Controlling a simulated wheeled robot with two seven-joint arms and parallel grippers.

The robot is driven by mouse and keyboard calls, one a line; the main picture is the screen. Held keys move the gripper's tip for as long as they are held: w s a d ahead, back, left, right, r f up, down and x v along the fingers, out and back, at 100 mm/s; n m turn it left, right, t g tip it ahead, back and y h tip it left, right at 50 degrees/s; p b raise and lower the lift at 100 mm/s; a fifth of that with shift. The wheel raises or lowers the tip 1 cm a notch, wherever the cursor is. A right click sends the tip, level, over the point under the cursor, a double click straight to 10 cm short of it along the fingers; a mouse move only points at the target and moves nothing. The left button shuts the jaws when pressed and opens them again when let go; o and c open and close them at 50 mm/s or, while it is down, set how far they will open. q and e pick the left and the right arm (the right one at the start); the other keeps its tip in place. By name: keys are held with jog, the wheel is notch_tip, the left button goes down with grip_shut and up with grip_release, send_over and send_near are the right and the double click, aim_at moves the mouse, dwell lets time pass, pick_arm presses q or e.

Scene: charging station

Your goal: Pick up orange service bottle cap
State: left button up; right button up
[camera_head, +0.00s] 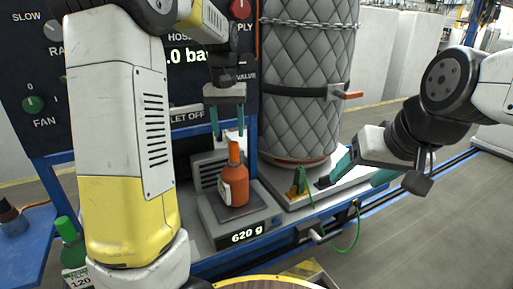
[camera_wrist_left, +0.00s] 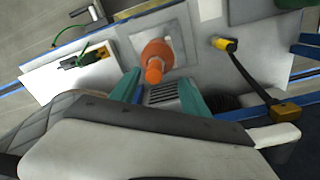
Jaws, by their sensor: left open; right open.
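The orange service bottle (camera_head: 236,184) stands upright on the scale, with a label on its side. Its orange cap (camera_head: 234,147) is at the top of the narrow neck. My left gripper (camera_head: 227,136) points down just above the cap, its teal fingers open and apart. In the left wrist view the bottle (camera_wrist_left: 158,50) is seen from above, and its cap (camera_wrist_left: 154,74) appears between the open fingertips (camera_wrist_left: 160,79). I cannot tell whether either finger touches it. My right gripper (camera_head: 350,178) is open beside the quilted cylinder's base.
The scale (camera_head: 241,222) reads 620 g. A control panel (camera_head: 40,75) stands behind it. A strapped quilted cylinder (camera_head: 308,90) stands to its right. A green-capped bottle (camera_head: 70,245) is at lower left. A green cable (camera_head: 345,245) hangs at the front edge.

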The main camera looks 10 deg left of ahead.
aim_at(234, 143)
pick_arm(q)
jog(key=shift+w+d+f, duration=0.5)
jog(key=shift+w+f, duration=0.1)
jog(key=shift+w, duration=0.15)
notch_tip(234, 143, down, 8)
jog(key=shift+s+r, duration=0.1)
jog(key=shift+r, duration=0.15)
grip_shut()
